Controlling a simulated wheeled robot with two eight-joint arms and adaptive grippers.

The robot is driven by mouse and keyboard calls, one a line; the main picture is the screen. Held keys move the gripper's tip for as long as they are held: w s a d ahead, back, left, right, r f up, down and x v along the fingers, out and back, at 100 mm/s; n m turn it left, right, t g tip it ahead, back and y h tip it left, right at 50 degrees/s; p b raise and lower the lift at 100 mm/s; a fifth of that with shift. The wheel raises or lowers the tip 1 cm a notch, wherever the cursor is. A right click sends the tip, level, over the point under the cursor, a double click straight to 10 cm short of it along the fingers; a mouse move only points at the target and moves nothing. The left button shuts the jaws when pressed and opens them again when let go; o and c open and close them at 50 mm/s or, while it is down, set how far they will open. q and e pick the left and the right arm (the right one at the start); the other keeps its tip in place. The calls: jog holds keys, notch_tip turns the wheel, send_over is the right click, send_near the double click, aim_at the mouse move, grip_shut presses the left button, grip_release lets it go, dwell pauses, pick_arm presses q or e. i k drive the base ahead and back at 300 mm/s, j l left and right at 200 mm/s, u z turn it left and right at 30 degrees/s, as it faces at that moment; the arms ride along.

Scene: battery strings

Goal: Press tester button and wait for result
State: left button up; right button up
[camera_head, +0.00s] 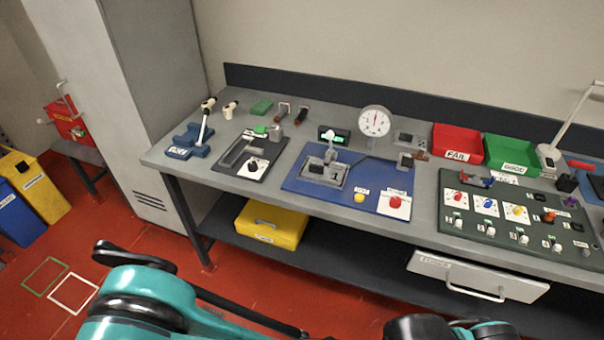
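The tester appears to be the station on the blue mat (300,181) in the middle of the bench. A grey clamp-like fixture (325,172) sits on it. A small yellow button (359,198) has a white label too small to read surely. A red button (395,202) sits on a white plate to its right. Behind the mat are a small display (333,135) with a green lit screen and a round dial gauge (374,122) with a red needle. The display text is unreadable. My teal arms show at the bottom edge, well short of the bench; neither gripper's fingertips are visible.
A red FAIL bin (457,144) and a green bin (511,155) stand at the back right. A dark green panel (470,231) with several knobs lies front right. A yellow case (270,224) is on the lower shelf.

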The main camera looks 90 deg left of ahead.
aim_at(360, 198)
jog(key=u, duration=2.75)
